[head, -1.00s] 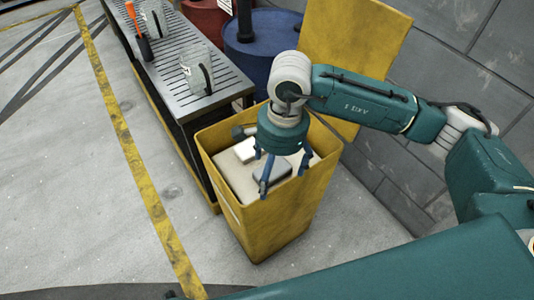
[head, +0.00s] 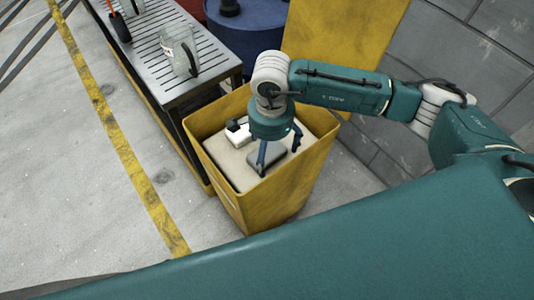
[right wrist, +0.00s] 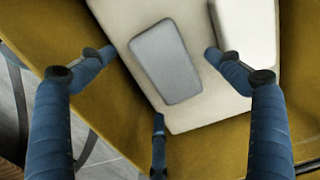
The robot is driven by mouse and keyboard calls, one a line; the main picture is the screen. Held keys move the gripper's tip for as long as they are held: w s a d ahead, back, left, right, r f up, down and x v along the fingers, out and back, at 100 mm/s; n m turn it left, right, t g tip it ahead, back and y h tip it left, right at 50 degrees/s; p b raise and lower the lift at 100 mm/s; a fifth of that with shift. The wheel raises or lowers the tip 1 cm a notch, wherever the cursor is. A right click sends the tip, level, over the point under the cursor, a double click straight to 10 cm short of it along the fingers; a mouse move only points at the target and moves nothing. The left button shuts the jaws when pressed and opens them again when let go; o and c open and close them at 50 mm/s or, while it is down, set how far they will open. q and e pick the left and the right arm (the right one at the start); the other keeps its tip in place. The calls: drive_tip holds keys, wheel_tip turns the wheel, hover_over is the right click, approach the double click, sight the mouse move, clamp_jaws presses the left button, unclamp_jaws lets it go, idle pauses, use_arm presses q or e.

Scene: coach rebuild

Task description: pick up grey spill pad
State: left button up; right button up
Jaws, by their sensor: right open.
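The grey spill pad (head: 268,158) is a small flat block with rounded corners. It lies on a larger cream block inside the yellow bin, and in the right wrist view the pad (right wrist: 165,62) shows whole, near the middle top. My right gripper (head: 279,158) is over the bin with its blue fingers pointing down around the pad's place. In the right wrist view the right gripper (right wrist: 160,85) has its fingers spread wide, with nothing between them touching the pad that I can see. My left gripper is not in view.
The yellow bin (head: 263,213) has walls close around the gripper and its lid (head: 340,45) stands open behind. A white block (head: 239,135) lies beside the pad. A slatted metal bench (head: 165,70) with a clear jug (head: 178,52) stands at left. Blue drum (head: 245,35) behind.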

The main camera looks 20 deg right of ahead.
sight(270, 155)
drive_tip(key=shift+f, duration=1.25)
drive_tip(key=c, duration=1.1)
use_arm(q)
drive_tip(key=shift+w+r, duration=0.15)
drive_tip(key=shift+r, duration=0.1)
use_arm(e)
drive_tip(key=shift+r, duration=0.15)
drive_tip(key=shift+r, duration=0.6)
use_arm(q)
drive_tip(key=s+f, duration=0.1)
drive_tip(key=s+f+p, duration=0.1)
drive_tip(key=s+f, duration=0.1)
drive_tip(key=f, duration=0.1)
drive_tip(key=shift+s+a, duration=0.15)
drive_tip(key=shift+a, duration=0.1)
use_arm(e)
wheel_tip(270, 155, up, 19)
drive_tip(key=shift+f, duration=0.15)
